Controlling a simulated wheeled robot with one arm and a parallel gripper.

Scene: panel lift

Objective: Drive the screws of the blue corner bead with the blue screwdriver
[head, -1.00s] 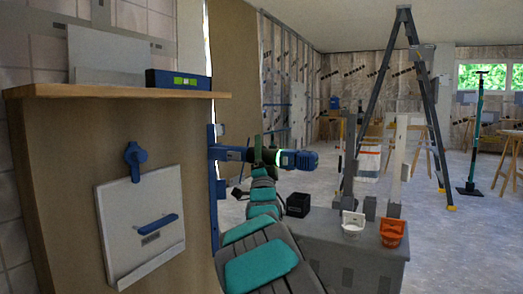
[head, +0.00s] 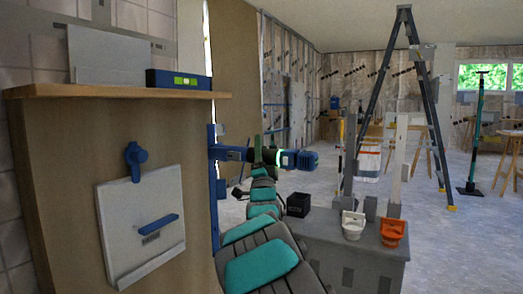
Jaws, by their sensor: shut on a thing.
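The blue corner bead (head: 213,190) is a narrow upright strip on the right edge of the wood-faced wall end. The blue screwdriver (head: 302,160) lies level in the air, its thick handle to the right and its front end at the upper part of the bead. My gripper (head: 263,157) is shut on the screwdriver around its middle, at the end of my grey and teal arm. Whether the tip touches a screw is too small to tell. The screw heads cannot be made out.
A ledge (head: 120,91) with a blue spirit level (head: 179,79) juts out above. A grey bench (head: 345,243) on the right bears a black box (head: 298,204), a white cup (head: 353,226) and an orange cup (head: 392,232). A stepladder (head: 432,120) stands behind on open floor.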

